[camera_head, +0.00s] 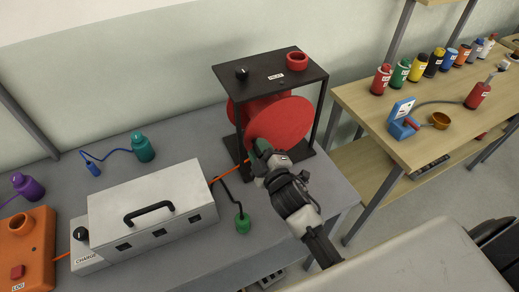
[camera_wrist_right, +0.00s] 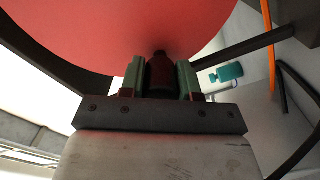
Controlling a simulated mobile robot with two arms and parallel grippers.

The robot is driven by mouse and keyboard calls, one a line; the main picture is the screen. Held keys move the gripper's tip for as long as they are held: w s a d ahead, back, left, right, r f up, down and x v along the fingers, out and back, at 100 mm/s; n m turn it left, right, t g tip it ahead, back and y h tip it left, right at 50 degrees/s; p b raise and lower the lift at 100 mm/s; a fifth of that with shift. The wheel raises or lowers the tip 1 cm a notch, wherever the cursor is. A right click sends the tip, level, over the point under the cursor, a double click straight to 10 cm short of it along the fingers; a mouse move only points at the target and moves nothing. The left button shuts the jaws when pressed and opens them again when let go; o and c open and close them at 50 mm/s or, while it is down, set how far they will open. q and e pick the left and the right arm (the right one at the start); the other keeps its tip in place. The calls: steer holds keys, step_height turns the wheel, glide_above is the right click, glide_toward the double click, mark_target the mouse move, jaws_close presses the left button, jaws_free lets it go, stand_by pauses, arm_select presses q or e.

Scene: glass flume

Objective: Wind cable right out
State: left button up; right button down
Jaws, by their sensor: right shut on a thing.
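A red cable reel (camera_head: 279,122) sits inside a black frame stand on the grey bench; its round side faces me. My right gripper (camera_head: 262,148) is at the left part of the reel's face. In the right wrist view the gripper (camera_wrist_right: 160,78) is shut on a dark red handle (camera_wrist_right: 160,72) that stands out from the red reel disc (camera_wrist_right: 110,30). An orange cable (camera_head: 220,179) runs from the stand to the white box; it also shows in the right wrist view (camera_wrist_right: 269,45). My left gripper is not in view.
A white box with a black handle (camera_head: 150,215) stands left of the reel. A green plug (camera_head: 243,223) on a black cord lies in front of the stand. A teal bottle-shaped plug (camera_head: 143,147) is at the back. A wooden table (camera_head: 405,155) with coloured bottles stands at the right.

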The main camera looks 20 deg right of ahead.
steer(key=c, duration=0.8)
jaws_free()
steer(key=shift+r, duration=0.1)
steer(key=shift+s, duration=0.3)
steer(key=s+b, duration=0.2)
steer(key=s, duration=0.8)
steer(key=shift+d, duration=0.45)
steer(key=shift+s, duration=0.1)
